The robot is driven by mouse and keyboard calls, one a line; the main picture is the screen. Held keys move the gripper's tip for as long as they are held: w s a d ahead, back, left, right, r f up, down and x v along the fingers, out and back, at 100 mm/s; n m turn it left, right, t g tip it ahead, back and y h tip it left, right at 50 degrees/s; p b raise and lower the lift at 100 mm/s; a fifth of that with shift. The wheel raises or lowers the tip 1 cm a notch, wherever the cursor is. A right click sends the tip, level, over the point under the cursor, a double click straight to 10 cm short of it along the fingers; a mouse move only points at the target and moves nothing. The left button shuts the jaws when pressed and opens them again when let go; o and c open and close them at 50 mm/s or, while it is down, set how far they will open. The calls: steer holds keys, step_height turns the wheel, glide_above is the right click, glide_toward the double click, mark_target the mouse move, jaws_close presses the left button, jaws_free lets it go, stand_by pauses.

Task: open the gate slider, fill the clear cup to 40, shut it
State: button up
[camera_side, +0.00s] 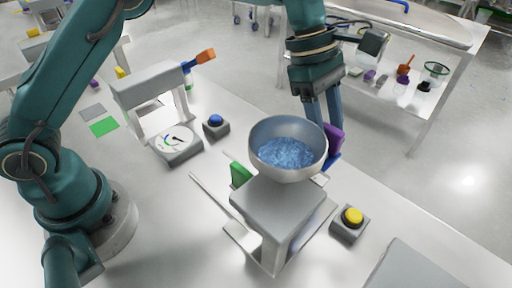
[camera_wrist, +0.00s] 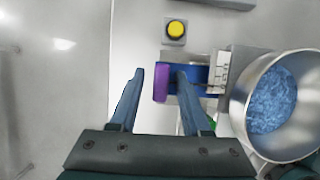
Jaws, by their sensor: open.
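A metal bowl-shaped hopper (camera_side: 289,138) holding blue granules sits on a grey stand; it also shows in the wrist view (camera_wrist: 238,104). The gate slider has a purple handle (camera_side: 333,138) on a blue plate, at the stand's far side. In the wrist view the purple handle (camera_wrist: 161,84) lies between my two fingers, with the blue plate (camera_wrist: 200,74) running right towards a marked scale strip. My gripper (camera_wrist: 160,74) is open around the handle; gaps show on both sides. In the side view my gripper (camera_side: 327,122) is partly behind the hopper. I cannot make out the clear cup under the hopper.
A yellow button (camera_side: 352,216) stands right of the stand, a blue button (camera_side: 216,120) to its left. A dial gauge (camera_side: 177,141) sits beside a grey frame. A green part (camera_side: 240,174) shows left of the stand. A second table (camera_side: 432,112) with small items stands behind.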

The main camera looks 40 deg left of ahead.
mark_target(343, 133)
steer(key=shift+w+r, duration=0.1)
steer(key=shift+r, duration=3.4)
